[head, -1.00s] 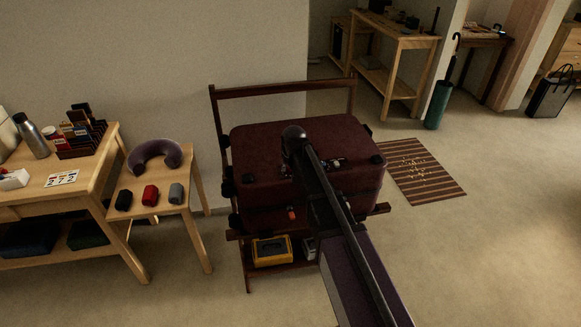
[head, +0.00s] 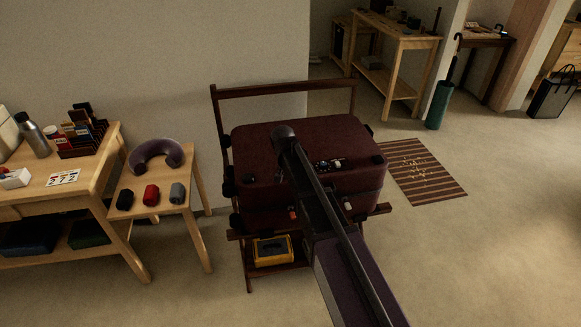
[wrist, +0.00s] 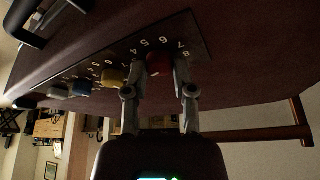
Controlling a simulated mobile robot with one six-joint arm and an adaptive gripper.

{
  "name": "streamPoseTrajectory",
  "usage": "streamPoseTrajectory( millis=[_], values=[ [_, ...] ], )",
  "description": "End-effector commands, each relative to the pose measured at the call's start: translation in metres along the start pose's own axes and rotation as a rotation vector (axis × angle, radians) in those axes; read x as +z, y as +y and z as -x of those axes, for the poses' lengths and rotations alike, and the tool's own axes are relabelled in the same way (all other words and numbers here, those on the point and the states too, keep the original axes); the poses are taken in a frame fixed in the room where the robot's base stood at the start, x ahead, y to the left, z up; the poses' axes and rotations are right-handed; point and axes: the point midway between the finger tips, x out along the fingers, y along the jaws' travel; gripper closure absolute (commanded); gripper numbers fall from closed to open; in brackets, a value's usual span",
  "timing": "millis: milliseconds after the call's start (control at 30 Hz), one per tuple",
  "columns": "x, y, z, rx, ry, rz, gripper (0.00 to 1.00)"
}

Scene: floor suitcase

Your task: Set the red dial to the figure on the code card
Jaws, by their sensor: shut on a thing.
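The red dial (wrist: 158,64) is between the fingertips of my gripper (wrist: 160,70), which is shut on it. White figures on the dark dial plate (wrist: 190,32) around it include 4, 5, 6, 7 and 8; its pointer cannot be made out. A yellow dial (wrist: 114,77), a blue dial (wrist: 82,88) and a pale dial (wrist: 57,91) sit in a row to its left. The maroon suitcase (head: 260,145) lies on a dark stand. The code card (head: 63,177) on the left table has coloured figures, apparently 2 7 2. My arm hides the gripper in the head view.
A side stool holds a neck pillow (head: 157,155) and black, red (head: 151,194) and grey rolls. A yellow box (head: 272,249) is on the stand's lower shelf. A striped mat (head: 425,172) lies to the right. Floor is clear at the front right.

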Motion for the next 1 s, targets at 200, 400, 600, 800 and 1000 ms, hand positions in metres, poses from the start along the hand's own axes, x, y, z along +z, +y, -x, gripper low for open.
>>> streamPoseTrajectory(
  millis=[200, 400, 600, 800, 1000],
  values=[
    [-0.0004, -0.001, -0.0004, -0.002, 0.0, 0.001, 0.57],
    [-0.0001, -0.0008, -0.0002, -0.002, 0.0, 0.001, 0.31],
    [0.0, -0.0006, -0.0001, -0.001, 0.0, 0.002, 0.31],
    [0.0001, -0.0004, 0.0, -0.001, 0.0, 0.002, 0.31],
    [0.0001, -0.0004, 0.0, -0.001, 0.0, 0.002, 0.31]
  ],
)
